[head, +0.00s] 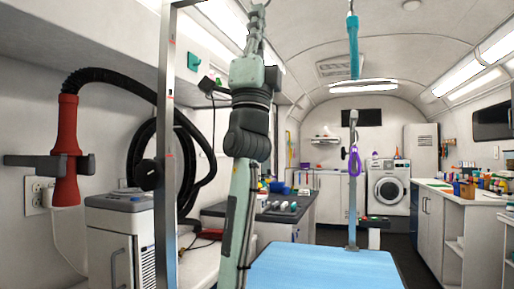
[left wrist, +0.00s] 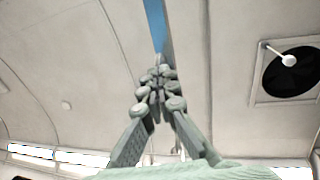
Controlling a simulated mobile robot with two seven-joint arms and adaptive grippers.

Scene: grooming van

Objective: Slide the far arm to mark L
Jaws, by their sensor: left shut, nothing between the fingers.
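A tall metal post (head: 164,200) with small red marks stands close on the left; any letters on it are too small to read. A thinner grey post (head: 352,205) rises at the far end of the blue table (head: 322,268), with a purple loop (head: 355,160) hanging by its upper part. I cannot make out mark L. My left gripper (head: 257,12) is raised high, at the top edge of the head view, left of the thin post. In the left wrist view its fingers (left wrist: 158,75) are together and empty. A blue bar (left wrist: 155,22) shows beyond the fingertips. My right gripper is out of view.
A teal tube (head: 354,48) hangs from above, over the thin post. A red dryer nozzle (head: 66,140) with a black hose (head: 115,80) is on the left wall. A counter (head: 470,192) with bottles lines the right. The blue tabletop is clear.

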